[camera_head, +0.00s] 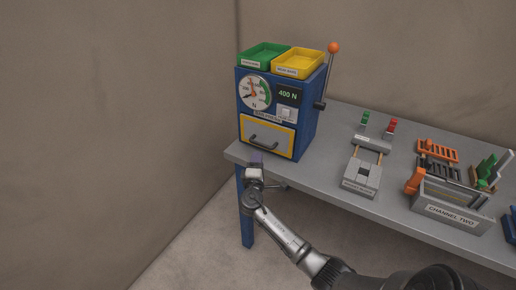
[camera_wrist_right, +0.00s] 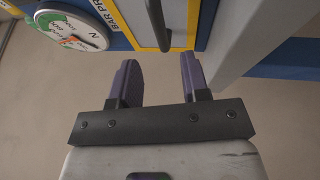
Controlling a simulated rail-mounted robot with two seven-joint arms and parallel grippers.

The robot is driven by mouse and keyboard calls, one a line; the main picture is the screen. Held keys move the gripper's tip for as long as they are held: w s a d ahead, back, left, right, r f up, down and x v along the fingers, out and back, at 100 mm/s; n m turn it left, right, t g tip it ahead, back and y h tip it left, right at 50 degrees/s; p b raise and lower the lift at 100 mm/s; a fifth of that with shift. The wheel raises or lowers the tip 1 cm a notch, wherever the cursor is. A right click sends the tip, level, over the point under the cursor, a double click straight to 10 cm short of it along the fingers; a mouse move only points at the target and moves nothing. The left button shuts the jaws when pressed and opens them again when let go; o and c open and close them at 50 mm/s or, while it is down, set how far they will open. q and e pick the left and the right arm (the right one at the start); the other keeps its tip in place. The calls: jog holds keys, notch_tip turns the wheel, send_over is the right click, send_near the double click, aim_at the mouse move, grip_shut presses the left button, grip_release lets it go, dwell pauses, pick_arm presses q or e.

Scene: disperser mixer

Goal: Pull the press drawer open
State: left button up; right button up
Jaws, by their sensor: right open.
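The press (camera_head: 311,125) is a blue box at the left end of the bench. Its drawer (camera_head: 280,133) has a yellow-framed front, sits low in the press and looks shut. The dark bar handle (camera_head: 263,144) crosses the drawer front; in the right wrist view the handle (camera_wrist_right: 156,25) shows at the top, lined up between the fingers but beyond their tips. My right gripper (camera_head: 257,157) is just in front of and below the handle. In the right wrist view the gripper (camera_wrist_right: 158,68) has purple fingers, apart and empty. My left gripper is out of view.
A green tray (camera_head: 262,54) and a yellow tray (camera_head: 297,62) sit on the press. A lever with an orange knob (camera_head: 333,47) stands at its right side. The grey bench (camera_head: 320,180) carries fixtures to the right. Floor space in front of the drawer is free.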

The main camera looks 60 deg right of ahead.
jog(key=b+x, duration=0.1)
jog(key=x, duration=0.6)
jog(key=shift+w+d, duration=0.15)
jog(key=shift+d, duration=0.1)
jog(key=shift+c, duration=0.3)
grip_shut()
